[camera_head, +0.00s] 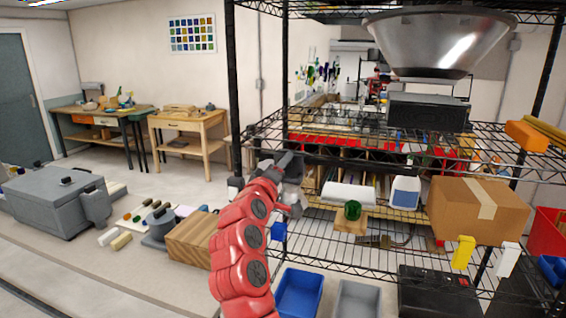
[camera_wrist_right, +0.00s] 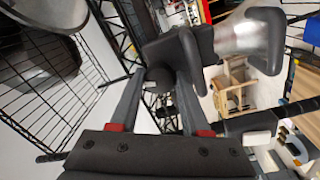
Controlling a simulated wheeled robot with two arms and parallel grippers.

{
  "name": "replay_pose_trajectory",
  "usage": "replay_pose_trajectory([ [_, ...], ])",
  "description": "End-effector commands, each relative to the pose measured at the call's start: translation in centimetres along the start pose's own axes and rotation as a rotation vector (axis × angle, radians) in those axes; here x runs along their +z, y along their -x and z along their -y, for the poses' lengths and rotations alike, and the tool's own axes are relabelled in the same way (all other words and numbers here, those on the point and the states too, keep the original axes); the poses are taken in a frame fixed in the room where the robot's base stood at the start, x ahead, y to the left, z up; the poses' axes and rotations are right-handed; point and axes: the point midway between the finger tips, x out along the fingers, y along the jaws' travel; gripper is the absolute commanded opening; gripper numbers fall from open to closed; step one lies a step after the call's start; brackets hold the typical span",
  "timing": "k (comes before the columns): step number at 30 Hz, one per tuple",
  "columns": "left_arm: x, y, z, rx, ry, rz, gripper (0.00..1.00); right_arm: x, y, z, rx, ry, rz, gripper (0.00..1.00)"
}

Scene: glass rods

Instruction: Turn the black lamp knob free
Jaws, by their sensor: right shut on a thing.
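My right gripper (camera_head: 288,180) is at the end of my red arm, at the left front post of the wire shelf in the head view. In the right wrist view, its fingers (camera_wrist_right: 168,85) are closed on a dark piece (camera_wrist_right: 165,52), which looks like the black knob. Fingers and knob are nearly the same colour, so its outline is hard to tell. A shiny metal cylinder (camera_wrist_right: 236,36) with a dark end is just beyond the fingertips. My left gripper is not in view.
The wire shelf carries a large metal bowl-like shade (camera_head: 440,42), a cardboard box (camera_head: 478,208) and a white jug (camera_head: 405,192). A wooden block (camera_head: 193,240) lies left of my arm. Blue (camera_head: 299,292) and grey (camera_head: 357,299) bins stand low in front.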

Motion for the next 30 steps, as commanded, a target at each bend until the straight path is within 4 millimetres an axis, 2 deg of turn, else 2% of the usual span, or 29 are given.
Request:
replay_pose_trajectory([
  [3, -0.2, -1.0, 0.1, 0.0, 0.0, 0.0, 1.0, -0.2, 0.0, -0.4, 0.002, 0.088, -0.007, 0.0],
  [13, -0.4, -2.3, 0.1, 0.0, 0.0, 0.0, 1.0, -0.1, 0.0, -0.3, 0.001, 0.259, -0.015, 0.0],
  [30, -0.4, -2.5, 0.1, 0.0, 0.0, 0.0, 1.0, 0.0, 0.0, -0.2, 0.001, 0.31, -0.018, 0.0],
])
